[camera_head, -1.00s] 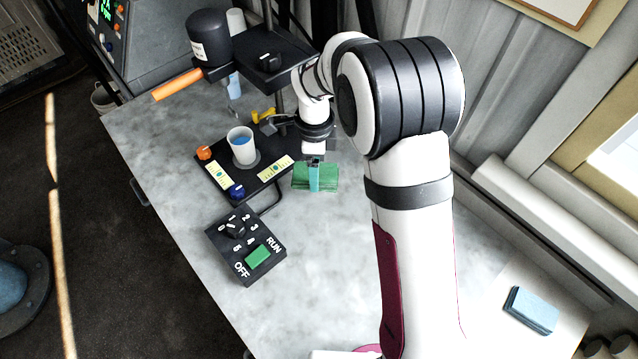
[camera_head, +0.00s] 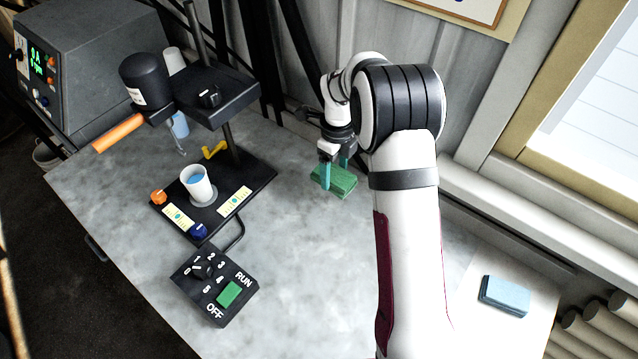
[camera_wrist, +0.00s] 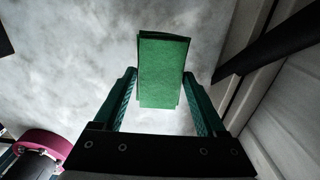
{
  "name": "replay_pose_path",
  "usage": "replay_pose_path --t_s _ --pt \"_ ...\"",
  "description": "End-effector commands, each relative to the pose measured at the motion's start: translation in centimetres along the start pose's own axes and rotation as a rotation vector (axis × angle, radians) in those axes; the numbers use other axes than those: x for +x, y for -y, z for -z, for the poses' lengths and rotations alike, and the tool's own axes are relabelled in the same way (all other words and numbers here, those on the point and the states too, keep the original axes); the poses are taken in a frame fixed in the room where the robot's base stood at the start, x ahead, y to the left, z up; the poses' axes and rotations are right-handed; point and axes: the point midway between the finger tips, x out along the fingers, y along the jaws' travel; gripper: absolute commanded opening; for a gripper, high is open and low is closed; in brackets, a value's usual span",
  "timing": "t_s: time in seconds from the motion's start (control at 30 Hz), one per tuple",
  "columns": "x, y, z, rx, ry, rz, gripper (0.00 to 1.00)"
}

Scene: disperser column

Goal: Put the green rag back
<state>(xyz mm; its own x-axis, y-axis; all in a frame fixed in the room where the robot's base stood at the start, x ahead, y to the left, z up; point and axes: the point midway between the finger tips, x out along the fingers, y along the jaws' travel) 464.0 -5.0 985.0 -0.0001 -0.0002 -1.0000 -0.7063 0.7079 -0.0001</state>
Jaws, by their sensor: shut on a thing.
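The green rag (camera_head: 338,183) is a small folded block, to the right of the black stand base. My gripper (camera_head: 333,177) has teal fingers and is shut on the rag. In the wrist view the green rag (camera_wrist: 163,70) lies between the two fingers of my gripper (camera_wrist: 160,78), reaching past their tips. Whether its underside touches the table or hangs just above it, I cannot tell.
A disperser motor (camera_head: 147,82) stands at the left over a white cup (camera_head: 197,184) on a black base. A control box (camera_head: 213,284) lies in front. A blue folded rag (camera_head: 505,296) sits on a pale area at right. The grey tabletop (camera_head: 310,260) between is bare.

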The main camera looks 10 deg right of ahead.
Motion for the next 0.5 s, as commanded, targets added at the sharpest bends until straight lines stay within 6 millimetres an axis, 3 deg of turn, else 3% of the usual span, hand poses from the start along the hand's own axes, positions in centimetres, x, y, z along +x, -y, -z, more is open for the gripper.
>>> replay_pose_path --t_s 0.17,0.4,0.5 --pt "2.0 -1.0 -3.2 -0.002 0.000 0.000 0.22" --pt "6.0 -1.2 -3.5 0.000 -0.001 0.000 0.22" --pt "6.3 -1.2 -3.5 0.000 0.000 0.001 0.22"
